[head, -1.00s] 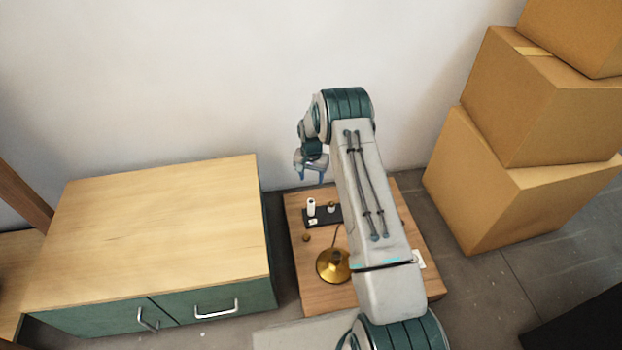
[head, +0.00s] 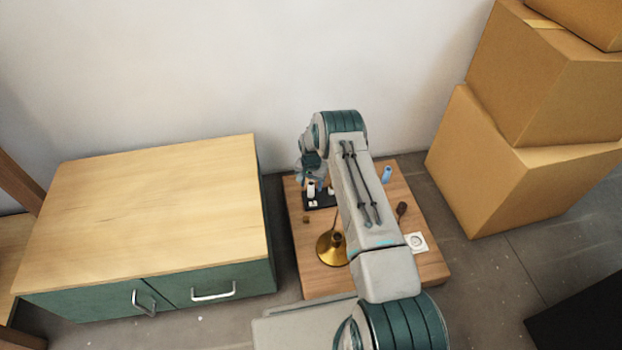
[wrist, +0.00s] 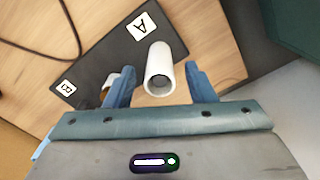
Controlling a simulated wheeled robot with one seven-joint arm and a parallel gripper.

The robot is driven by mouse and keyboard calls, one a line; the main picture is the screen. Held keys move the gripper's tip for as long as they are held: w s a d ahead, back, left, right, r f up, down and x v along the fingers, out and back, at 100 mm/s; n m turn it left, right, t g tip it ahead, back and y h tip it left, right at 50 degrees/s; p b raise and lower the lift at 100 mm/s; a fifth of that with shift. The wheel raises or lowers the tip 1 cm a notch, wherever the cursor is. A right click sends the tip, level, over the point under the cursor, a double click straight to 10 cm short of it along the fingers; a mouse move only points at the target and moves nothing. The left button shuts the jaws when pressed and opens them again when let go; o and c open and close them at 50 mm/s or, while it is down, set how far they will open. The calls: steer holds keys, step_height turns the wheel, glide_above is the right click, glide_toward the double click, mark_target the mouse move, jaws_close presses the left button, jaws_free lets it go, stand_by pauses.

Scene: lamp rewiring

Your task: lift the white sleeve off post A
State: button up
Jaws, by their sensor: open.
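The white sleeve (wrist: 161,72) stands on the black base (wrist: 100,62) beside the label A (wrist: 142,24) in the wrist view. It is a hollow tube seen from above; any post inside it is hidden. My gripper (wrist: 161,84) is open, with one blue finger on each side of the sleeve and gaps showing between. In the head view the sleeve (head: 311,189) shows upright at the left end of the base, with my gripper (head: 311,182) right at it. A label B (wrist: 66,87) marks the base's other end, where a white piece is partly hidden behind a finger.
A brass lamp (head: 331,246) stands on the small wooden table (head: 305,275). A blue cylinder (head: 387,174), a dark-handled tool (head: 402,209) and a white plate (head: 415,242) lie to the right. A green cabinet (head: 150,215) stands left; boxes (head: 520,180) stand right.

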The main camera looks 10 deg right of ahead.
steer(key=shift+f, duration=0.65)
steer(key=c, duration=1)
steer(key=shift+c, duration=0.2)
steer(key=shift+r, duration=0.2)
steer(key=shift+r+p, duration=2.45)
steer(key=shift+r, duration=2.4)
